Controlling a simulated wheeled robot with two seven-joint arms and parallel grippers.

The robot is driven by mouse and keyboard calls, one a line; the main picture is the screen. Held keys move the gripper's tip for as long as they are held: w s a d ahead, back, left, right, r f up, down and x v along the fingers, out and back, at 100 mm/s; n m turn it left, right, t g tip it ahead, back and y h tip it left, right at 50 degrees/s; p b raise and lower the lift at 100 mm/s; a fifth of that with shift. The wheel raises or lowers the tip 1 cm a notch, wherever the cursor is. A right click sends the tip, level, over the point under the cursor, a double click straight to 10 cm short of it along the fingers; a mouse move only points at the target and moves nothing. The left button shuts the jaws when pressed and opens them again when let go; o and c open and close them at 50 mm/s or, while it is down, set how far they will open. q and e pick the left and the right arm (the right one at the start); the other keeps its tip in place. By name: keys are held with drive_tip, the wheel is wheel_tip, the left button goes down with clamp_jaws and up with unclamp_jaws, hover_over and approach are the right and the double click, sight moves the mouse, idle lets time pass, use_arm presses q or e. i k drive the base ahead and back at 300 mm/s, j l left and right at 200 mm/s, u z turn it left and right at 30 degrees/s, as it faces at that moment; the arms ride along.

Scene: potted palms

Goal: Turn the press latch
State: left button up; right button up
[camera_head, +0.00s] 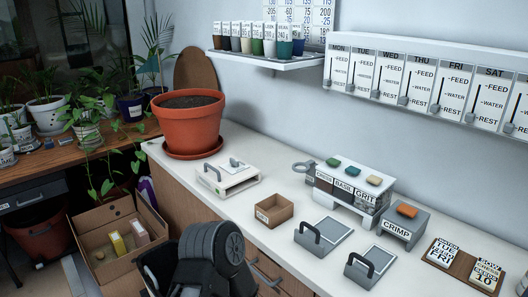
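A flat white press (228,180) sits on the white counter, right of the big terracotta pot. The latch's exact turn is too small to tell. Neither of my grippers can be made out. A dark arm part of mine is at the bottom, in front of the counter and apart from the press.
A cardboard box (274,210) and two grey plates with handles (324,233) (373,266) are on the counter. A labelled seed rack (350,187) and a grey CRIMP block (403,228) stand behind. The terracotta pot (190,122) is left. Counter around the press is mostly clear.

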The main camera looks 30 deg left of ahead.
sight(235, 163)
drive_tip(key=j+z, duration=0.4)
drive_tip(key=j, duration=2.1)
